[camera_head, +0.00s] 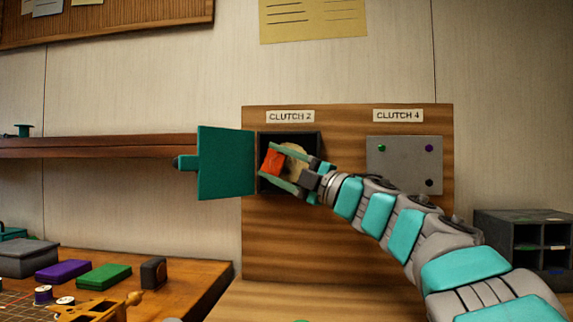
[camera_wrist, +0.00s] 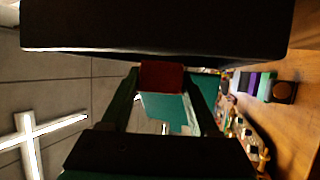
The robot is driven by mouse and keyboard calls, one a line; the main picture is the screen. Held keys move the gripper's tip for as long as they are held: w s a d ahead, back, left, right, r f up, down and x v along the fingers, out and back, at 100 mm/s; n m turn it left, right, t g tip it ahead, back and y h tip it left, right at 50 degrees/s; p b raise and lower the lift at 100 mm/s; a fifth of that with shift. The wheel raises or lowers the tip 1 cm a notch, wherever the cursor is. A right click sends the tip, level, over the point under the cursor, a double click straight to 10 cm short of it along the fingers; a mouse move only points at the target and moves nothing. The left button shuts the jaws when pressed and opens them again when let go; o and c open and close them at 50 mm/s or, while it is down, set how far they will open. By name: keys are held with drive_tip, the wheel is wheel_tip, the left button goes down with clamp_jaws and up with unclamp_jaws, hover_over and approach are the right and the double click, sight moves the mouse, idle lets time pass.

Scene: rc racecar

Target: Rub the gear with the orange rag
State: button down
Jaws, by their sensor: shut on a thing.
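My gripper (camera_head: 282,166) is shut on the orange rag (camera_head: 273,160), which sits between the fingertips. In the wrist view the rag (camera_wrist: 161,76) shows as a dark red block between the two fingers. The gripper reaches into the open dark box (camera_head: 307,140) labelled CLUTCH 2. The tan gear (camera_head: 297,157) is inside the box, just behind and right of the rag and partly hidden by my fingers. I cannot tell whether the rag touches the gear.
The teal door (camera_head: 226,163) of the box stands open to the left. A grey plate (camera_head: 403,160) under CLUTCH 4 is on the right of the wooden panel (camera_head: 350,240). A workbench (camera_head: 190,285) with several items is at lower left, and a dark shelf unit (camera_head: 522,240) at right.

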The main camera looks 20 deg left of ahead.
drive_tip(key=shift+s+a, duration=0.2)
drive_tip(key=shift+s+d+b, duration=0.1)
drive_tip(key=shift+s+b, duration=0.2)
drive_tip(key=shift+s, duration=0.2)
drive_tip(key=shift+s+d+f, duration=0.15)
drive_tip(key=shift+s+d, duration=0.05)
drive_tip(key=shift+s, duration=0.45)
drive_tip(key=shift+s+d+b, duration=0.3)
drive_tip(key=shift+s+b, duration=0.05)
drive_tip(key=shift+s, duration=0.5)
drive_tip(key=shift+s+d+b, duration=0.25)
drive_tip(key=shift+s+b, duration=0.1)
drive_tip(key=shift+s, duration=0.5)
drive_tip(key=s, duration=0.1)
drive_tip(key=s+d, duration=0.1)
drive_tip(key=shift+s, duration=0.4)
drive_tip(key=shift+w+a, duration=0.1)
